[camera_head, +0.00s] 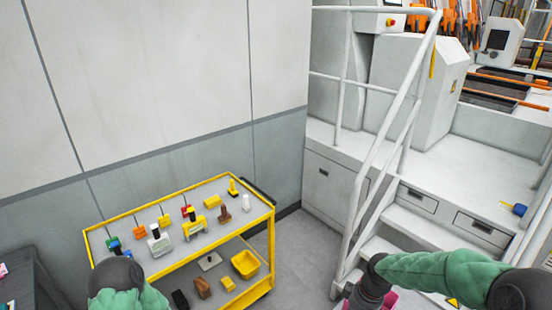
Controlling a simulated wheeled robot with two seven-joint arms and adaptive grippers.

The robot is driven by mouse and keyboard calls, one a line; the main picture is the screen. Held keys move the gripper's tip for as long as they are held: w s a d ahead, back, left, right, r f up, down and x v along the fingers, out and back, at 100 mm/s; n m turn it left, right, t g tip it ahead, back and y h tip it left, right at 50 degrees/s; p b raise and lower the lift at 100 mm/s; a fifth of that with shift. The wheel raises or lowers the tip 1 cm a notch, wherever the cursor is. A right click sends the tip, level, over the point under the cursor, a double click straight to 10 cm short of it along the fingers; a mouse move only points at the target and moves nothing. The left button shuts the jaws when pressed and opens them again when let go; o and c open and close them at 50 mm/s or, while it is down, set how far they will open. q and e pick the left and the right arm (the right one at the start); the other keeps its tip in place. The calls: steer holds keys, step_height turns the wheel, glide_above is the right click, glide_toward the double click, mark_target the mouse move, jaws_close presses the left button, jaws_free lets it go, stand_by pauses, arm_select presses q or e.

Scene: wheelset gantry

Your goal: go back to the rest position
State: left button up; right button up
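My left arm shows at the bottom left as a dark joint and a green link, in front of the yellow trolley (183,191). Its gripper is outside the picture. My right arm comes in from the right, green with dark joints, and passes in front of the steps. It bends down at a dark wrist. The dark and pink end part of the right gripper (366,296) shows at the bottom edge. Its fingers are cut off, so I cannot tell whether they are open or hold anything.
The trolley carries several small tools and blocks on top and a yellow bin (246,263) below. White steps (420,226) with a handrail (403,101) rise at the right. A blue and yellow item (515,208) lies on the platform. Bare floor (300,262) separates trolley and steps.

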steer(key=s+a+f+m+y, duration=0.1)
steer(key=s+a+f+m, duration=0.4)
steer(key=s+f, duration=0.5)
steer(key=s+a+f+m+y, duration=0.1)
steer(key=s+a+f+m, duration=0.45)
steer(key=s+f, duration=0.55)
steer(key=w+a+f+n+b, duration=0.1)
steer(key=w+f+b, duration=0.1)
steer(key=f+b, duration=0.5)
steer(key=w+f+n+b, duration=0.1)
steer(key=w+f+b, duration=0.1)
steer(key=f+b, duration=0.5)
steer(key=shift+a+f+b, duration=0.35)
steer(key=shift+f, duration=0.1)
steer(key=shift+w, duration=0.1)
